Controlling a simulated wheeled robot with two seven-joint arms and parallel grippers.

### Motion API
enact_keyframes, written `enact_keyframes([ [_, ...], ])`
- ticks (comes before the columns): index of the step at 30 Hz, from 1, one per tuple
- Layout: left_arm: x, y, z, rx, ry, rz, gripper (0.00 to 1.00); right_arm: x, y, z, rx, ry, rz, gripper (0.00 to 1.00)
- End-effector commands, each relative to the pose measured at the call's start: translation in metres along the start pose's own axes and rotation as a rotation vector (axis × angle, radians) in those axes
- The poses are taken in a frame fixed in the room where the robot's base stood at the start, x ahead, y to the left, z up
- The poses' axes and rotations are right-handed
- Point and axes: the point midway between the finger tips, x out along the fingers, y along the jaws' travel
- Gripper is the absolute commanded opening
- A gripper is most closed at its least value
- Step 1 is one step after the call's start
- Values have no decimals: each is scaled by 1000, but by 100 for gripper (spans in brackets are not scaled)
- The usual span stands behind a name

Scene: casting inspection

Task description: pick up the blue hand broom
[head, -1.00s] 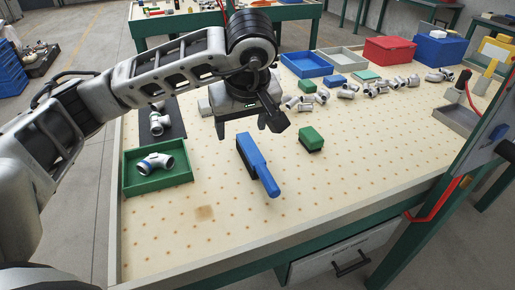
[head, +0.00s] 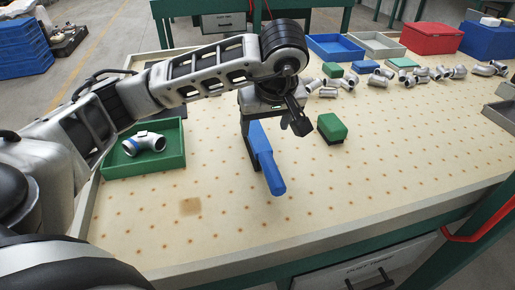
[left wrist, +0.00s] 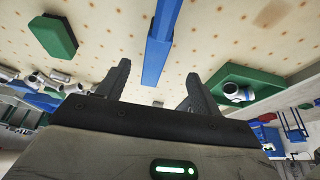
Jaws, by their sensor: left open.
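The blue hand broom (head: 273,177) lies on the perforated light tabletop, its handle toward me and its wider head partly hidden by my left gripper (head: 277,143). In the left wrist view the broom (left wrist: 160,42) runs between the two fingers of my left gripper (left wrist: 160,80). The gripper is open and empty, pointing down over the head end of the broom. A gap shows between each finger and the broom in the wrist view; I cannot tell the height left. My right gripper is not in view.
A green tray (head: 172,165) with a metal pipe fitting (head: 146,143) stands to the left. Several fittings and a red bin (head: 432,38) are farther back. The front of the table (head: 340,205) is clear.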

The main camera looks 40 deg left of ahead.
Motion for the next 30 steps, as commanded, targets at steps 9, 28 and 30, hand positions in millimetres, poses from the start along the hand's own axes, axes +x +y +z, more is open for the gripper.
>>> enact_keyframes([
  [9, 63, 0, 0, 0, -1, -3, 65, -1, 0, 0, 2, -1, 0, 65],
  [28, 125, 4, 0, 0, 1, 0, 65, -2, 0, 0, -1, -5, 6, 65],
  [30, 126, 4, -1, 0, 1, 0, 65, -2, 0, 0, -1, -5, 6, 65],
])
